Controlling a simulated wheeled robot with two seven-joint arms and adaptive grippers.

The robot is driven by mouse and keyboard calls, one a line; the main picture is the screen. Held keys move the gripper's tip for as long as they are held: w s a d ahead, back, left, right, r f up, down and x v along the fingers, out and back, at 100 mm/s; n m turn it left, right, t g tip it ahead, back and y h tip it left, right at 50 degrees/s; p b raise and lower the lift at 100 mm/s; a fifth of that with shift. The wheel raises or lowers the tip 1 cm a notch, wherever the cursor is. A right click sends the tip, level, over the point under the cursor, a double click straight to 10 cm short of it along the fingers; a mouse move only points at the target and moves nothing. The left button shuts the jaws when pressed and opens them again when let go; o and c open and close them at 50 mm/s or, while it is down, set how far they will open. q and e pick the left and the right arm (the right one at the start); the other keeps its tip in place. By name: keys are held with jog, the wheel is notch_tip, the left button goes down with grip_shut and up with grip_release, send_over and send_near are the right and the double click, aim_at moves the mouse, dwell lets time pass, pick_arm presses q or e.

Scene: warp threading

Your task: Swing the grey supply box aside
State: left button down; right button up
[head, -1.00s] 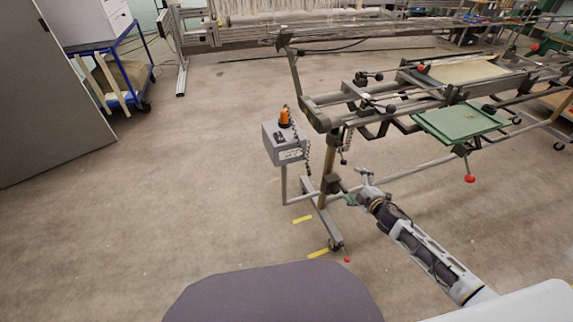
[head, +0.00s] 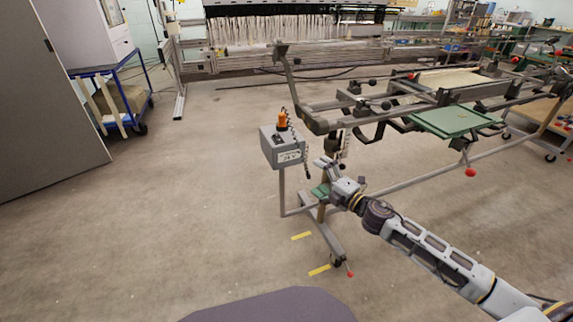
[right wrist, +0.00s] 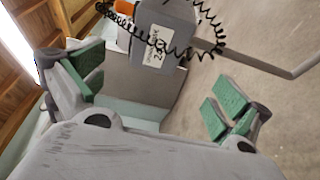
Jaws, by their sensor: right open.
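The grey supply box (head: 283,147) is mounted on a bent post at the left end of the metal frame, with an orange knob on top and a coiled black cord at its right side. My right gripper (head: 322,177) is just right of and below the box, open and apart from it. In the right wrist view the box (right wrist: 165,35) with its white label is beyond the open green-padded fingers (right wrist: 160,98), with nothing between them. My left gripper is not in view.
The metal frame with a green tray (head: 455,121) stands right of the box. Its foot (head: 325,235) is on the floor near yellow tape marks. A blue cart (head: 110,95) and a grey panel (head: 45,110) are at left. The floor left of the box is clear.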

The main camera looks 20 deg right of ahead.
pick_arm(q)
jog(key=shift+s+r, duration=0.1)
pick_arm(e)
jog(key=shift+a+r, duration=0.1)
jog(key=shift+a, duration=0.1)
jog(key=shift+w, duration=0.1)
send_near(290, 156)
jog(key=shift+x, duration=1.35)
jog(key=shift+b+x, duration=0.4)
jog(key=shift+x, duration=1.4)
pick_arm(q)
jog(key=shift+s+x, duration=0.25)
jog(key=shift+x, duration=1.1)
pick_arm(e)
jog(key=shift+x, duration=1.75)
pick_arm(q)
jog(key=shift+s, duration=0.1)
pick_arm(e)
jog(key=c, duration=1.1)
